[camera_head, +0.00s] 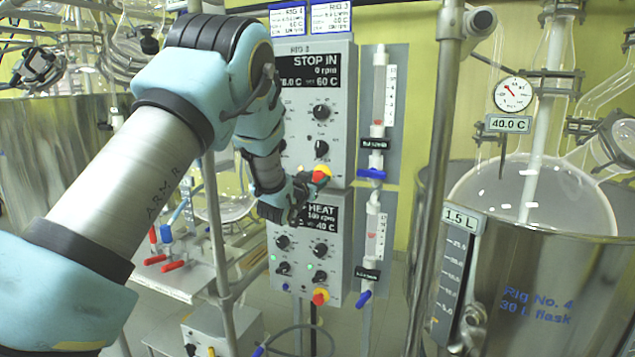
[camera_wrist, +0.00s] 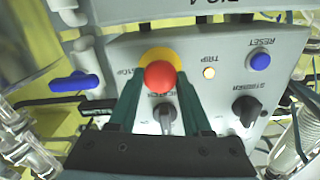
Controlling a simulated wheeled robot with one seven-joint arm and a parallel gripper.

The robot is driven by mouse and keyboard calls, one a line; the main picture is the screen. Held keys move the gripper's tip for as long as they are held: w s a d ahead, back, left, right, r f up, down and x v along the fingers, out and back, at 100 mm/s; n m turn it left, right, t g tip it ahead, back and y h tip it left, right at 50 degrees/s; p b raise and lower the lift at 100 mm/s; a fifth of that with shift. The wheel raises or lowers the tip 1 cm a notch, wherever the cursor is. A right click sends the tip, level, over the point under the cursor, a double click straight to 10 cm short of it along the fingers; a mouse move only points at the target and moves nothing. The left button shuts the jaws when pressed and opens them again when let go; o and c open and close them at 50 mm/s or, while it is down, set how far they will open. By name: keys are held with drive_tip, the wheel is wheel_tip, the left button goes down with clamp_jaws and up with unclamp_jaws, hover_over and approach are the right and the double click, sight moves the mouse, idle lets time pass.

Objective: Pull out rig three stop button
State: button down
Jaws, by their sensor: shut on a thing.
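The upper control box (camera_head: 338,110), labelled RIG 3, shows STOP IN, 0 rpm and 60 C on its black display. Its red stop button (camera_head: 323,172) on a yellow collar is at the lower edge, partly hidden by my gripper (camera_head: 309,182). In the wrist view the red button (camera_wrist: 160,77) sits between the two dark green fingers of my gripper (camera_wrist: 160,88). The fingers are shut on the button from both sides. The yellow collar (camera_wrist: 157,54) shows behind it, against the panel. A TRIP lamp (camera_wrist: 209,73) beside it is lit.
A lower control box (camera_head: 309,250) shows HEAT and has its own red button (camera_head: 320,297). Knobs and a blue RESET button (camera_wrist: 260,62) are near the gripped button. A flowmeter with a blue valve (camera_head: 371,174), a metal post (camera_head: 440,150) and a glass flask (camera_head: 530,195) stand to the right.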

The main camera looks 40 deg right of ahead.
drive_tip(key=shift+s+a+f+b, duration=0.1)
drive_tip(key=shift+s+a+b, duration=0.1)
drive_tip(key=shift+b, duration=0.15)
drive_tip(key=shift+c, duration=1.6)
unclamp_jaws()
drive_tip(key=shift+a, duration=0.1)
drive_tip(key=b+v, duration=0.4)
drive_tip(key=v, duration=0.6)
drive_tip(key=shift+s+a, duration=0.15)
drive_tip(key=shift+a, duration=0.2)
